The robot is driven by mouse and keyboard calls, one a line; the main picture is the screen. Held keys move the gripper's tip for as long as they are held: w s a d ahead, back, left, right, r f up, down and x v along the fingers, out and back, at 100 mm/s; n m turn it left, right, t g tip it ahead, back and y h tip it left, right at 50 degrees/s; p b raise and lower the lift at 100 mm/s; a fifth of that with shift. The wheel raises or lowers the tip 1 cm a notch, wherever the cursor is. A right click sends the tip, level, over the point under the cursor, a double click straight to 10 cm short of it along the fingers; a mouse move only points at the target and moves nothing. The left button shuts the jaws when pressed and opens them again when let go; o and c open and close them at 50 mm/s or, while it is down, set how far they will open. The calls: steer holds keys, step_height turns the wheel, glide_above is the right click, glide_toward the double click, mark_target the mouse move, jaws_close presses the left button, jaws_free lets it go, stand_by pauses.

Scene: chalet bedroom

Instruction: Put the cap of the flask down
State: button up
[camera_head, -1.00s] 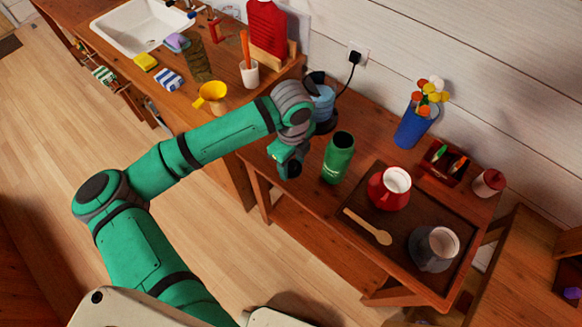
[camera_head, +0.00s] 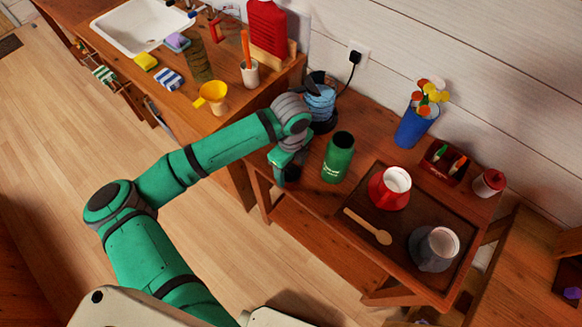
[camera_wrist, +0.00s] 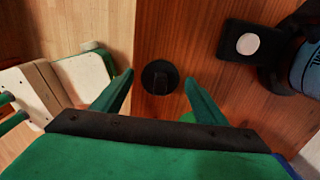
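The green flask (camera_head: 338,160) stands upright on the wooden table with its dark mouth uncovered, to the right of my gripper in the head view. The round black cap (camera_wrist: 160,77) lies on the table top near the table's edge in the wrist view. My gripper (camera_wrist: 160,88) is open above the table, its two green fingers on either side of the cap with visible gaps, not touching it. In the head view my gripper (camera_head: 288,172) is at the table's left end, and its fingertips are hard to make out there.
A blue kettle (camera_head: 320,103) stands behind my gripper. A blue vase (camera_head: 412,128) stands at the back. Some table is bare between gripper and flask.

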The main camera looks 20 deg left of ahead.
mark_target(292, 168)
steer(key=shift+r, duration=0.1)
step_height(292, 168, up, 12)
stand_by(0.5)
steer(key=shift+w, duration=0.1)
stand_by(0.4)
